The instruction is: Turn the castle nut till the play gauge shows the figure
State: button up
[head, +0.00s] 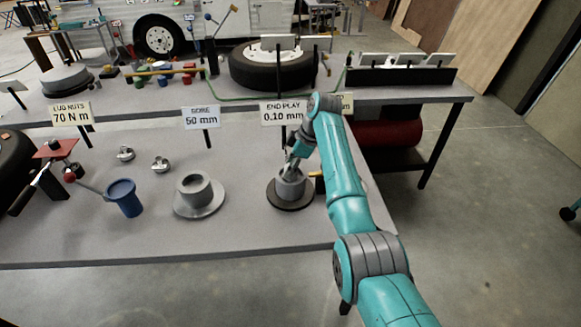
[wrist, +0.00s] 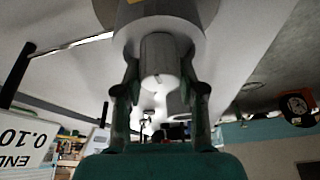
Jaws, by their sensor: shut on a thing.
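My gripper (head: 293,158) points down onto the top of the hub. In the wrist view the two fingers of my gripper (wrist: 160,95) are closed on either side of a light grey cylindrical piece, which I take to be the castle nut (wrist: 158,58). A wider grey body and disc show beyond it. The nut's slots cannot be made out. No play gauge reading is legible.
Left of the hub stand a grey flanged cylinder (head: 193,190) and a blue cup (head: 125,198). Two small metal parts lie behind them. A tyre (head: 275,66) lies on the rear bench. Bare bench top lies between the flanged cylinder and the hub.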

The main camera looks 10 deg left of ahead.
dwell(0.4)
jog(key=o, duration=1.1)
jog(key=shift+o, duration=0.2)
jog(key=v, duration=1.2)
